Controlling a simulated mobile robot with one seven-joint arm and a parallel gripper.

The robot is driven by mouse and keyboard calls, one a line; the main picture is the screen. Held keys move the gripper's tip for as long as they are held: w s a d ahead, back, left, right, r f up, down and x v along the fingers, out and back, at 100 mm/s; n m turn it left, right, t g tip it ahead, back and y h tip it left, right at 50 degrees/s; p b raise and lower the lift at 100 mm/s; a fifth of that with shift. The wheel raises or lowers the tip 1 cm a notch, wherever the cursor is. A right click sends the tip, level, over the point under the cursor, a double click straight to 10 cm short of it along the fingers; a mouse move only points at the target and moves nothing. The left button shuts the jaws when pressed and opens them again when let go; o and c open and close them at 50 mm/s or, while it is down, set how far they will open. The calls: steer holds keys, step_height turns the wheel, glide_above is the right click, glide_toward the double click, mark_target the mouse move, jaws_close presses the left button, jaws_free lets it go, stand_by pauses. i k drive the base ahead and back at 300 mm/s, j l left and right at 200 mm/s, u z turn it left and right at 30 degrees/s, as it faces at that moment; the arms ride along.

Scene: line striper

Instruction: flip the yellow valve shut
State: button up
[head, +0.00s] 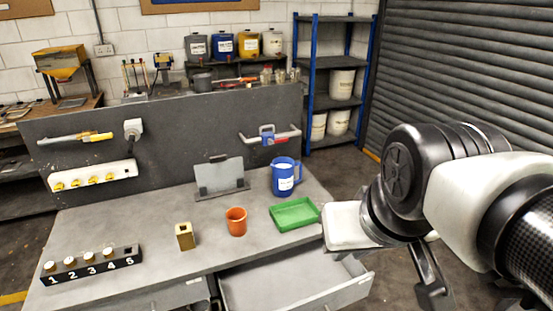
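A grey pipe (58,139) with a yellow valve handle (97,137) is mounted on the dark upright panel at the left. The handle lies roughly along the line of the pipe. Below it, a pale strip (92,176) carries several small yellow knobs. My gripper (432,287) is low at the right, partly hidden by my arm, far from the yellow handle and touching nothing that I can see. I cannot tell whether its fingers are apart.
On the bench (150,225) stand a numbered block (92,264), a brass block (185,236), an orange cup (236,221), a green tray (294,213) and a blue jug (285,177). A drawer (295,285) stands open at the front. A pipe with a blue-and-red fitting (268,136) is on the panel.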

mark_target(108, 136)
steer(key=j+u, duration=0.35)
steer(key=i+j+u, duration=0.15)
steer(key=j+u, duration=0.2)
steer(key=i+j+u, duration=0.15)
steer(key=u, duration=0.2)
steer(key=j, duration=0.1)
